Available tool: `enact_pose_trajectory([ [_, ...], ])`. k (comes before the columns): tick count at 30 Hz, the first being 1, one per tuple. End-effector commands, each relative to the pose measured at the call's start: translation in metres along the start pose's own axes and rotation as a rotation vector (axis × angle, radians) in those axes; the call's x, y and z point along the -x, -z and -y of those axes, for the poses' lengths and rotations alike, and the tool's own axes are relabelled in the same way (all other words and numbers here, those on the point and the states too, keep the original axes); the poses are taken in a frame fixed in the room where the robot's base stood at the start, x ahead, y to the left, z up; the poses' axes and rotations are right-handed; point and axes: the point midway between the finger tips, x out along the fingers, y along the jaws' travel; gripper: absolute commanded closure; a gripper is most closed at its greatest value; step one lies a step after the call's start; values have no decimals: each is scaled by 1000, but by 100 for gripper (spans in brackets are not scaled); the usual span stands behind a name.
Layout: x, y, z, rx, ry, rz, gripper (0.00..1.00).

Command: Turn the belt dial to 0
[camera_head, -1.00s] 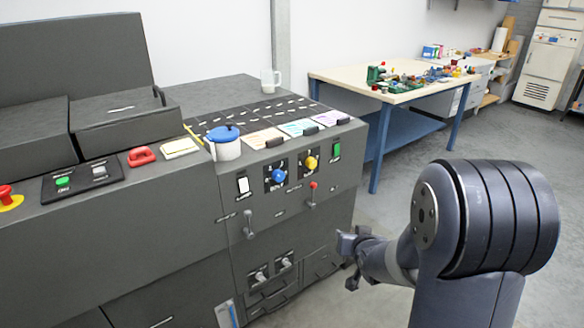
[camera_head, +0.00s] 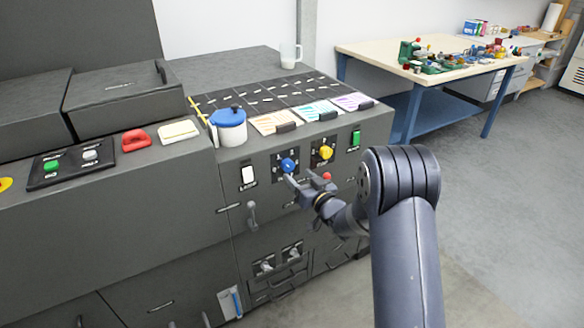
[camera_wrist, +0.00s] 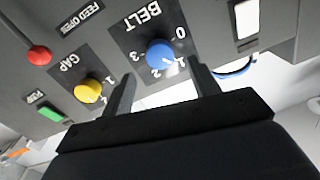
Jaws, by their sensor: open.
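The blue belt dial (camera_head: 288,166) is on the front panel of the dark grey machine. In the wrist view the dial (camera_wrist: 160,53) appears upside down under the label BELT, with numbers 0 to 3 around it. Its pale pointer mark seems to point toward the 1, away from the 0. My gripper (camera_head: 302,181) is open and empty, just in front of and slightly below the dial. In the wrist view my gripper's fingers (camera_wrist: 162,70) are spread to either side of the dial, and I see no contact.
A yellow gap dial (camera_head: 326,152) sits right of the belt dial, with a red-knobbed lever (camera_head: 326,176) below it and a green switch (camera_head: 355,138) further right. A white rocker switch (camera_head: 248,175) is at left. A blue-lidded pot (camera_head: 229,130) stands on the ledge above.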

Motion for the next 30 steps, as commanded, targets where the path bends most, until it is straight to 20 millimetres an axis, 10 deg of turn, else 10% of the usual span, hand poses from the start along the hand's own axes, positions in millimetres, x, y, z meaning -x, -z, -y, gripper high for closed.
enact_pose_trajectory([
  [9, -44, 0, 0, 1, 0, 1, 42],
  [23, -53, 0, 0, 0, -2, 1, 42],
  [30, -53, 0, 0, 1, -2, 1, 61],
])
